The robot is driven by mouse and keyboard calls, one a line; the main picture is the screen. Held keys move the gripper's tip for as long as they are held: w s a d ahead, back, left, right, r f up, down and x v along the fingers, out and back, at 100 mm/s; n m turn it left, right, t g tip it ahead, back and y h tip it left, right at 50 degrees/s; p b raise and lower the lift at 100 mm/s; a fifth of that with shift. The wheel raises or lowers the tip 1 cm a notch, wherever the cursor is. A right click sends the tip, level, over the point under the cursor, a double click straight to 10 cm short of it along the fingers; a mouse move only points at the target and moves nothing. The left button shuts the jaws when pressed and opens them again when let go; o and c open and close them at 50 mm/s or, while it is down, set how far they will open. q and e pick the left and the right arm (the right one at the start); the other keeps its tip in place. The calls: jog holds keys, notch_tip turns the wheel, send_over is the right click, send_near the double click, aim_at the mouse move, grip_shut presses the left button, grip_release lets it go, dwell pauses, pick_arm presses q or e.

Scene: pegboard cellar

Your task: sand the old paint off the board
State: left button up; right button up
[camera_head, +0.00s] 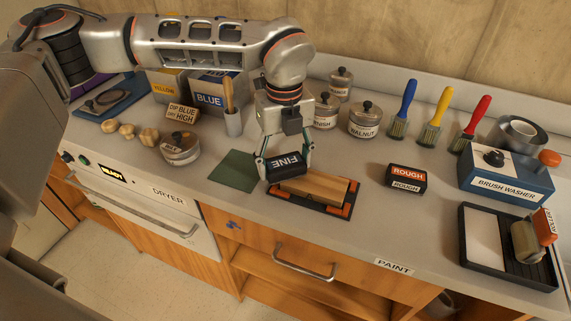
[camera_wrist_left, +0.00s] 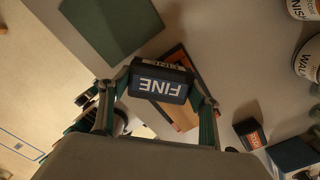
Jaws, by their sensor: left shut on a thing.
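My left gripper (camera_head: 283,152) is shut on the black block marked FINE (camera_head: 287,166); the block also fills the jaws in the left wrist view (camera_wrist_left: 160,83). The wooden board (camera_head: 318,187) lies in a dark tray with orange corners (camera_head: 325,208). The part of its top that shows is bare brown wood. The FINE block is over the board's left end and hides it; I cannot tell whether they touch. The black and red block marked ROUGH (camera_head: 407,178) rests on the counter to the right. My right gripper is not in view.
A green sheet (camera_head: 234,170) lies left of the tray. Behind stand the WALNUT can (camera_head: 364,121) and several upright brushes (camera_head: 437,117). At right are the BRUSH WASHER (camera_head: 506,178) and a roller tray (camera_head: 482,240). The counter between tray and ROUGH block is clear.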

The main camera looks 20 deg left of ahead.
pick_arm(q)
notch_tip(320, 180, up, 2)
jog(key=shift+a+r+p, duration=0.1)
jog(key=shift+r+p, duration=0.1)
jog(key=shift+p, duration=0.1)
jog(key=shift+d+r, duration=0.2)
jog(key=shift+r, duration=0.15)
jog(key=shift+d+r+p, duration=0.15)
jog(key=shift+r+p, duration=0.55)
jog(key=shift+r, duration=0.1)
jog(key=shift+r+p, duration=0.45)
jog(key=shift+r, duration=0.25)
jog(key=shift+r+p, duration=0.45)
jog(key=shift+r, duration=0.55)
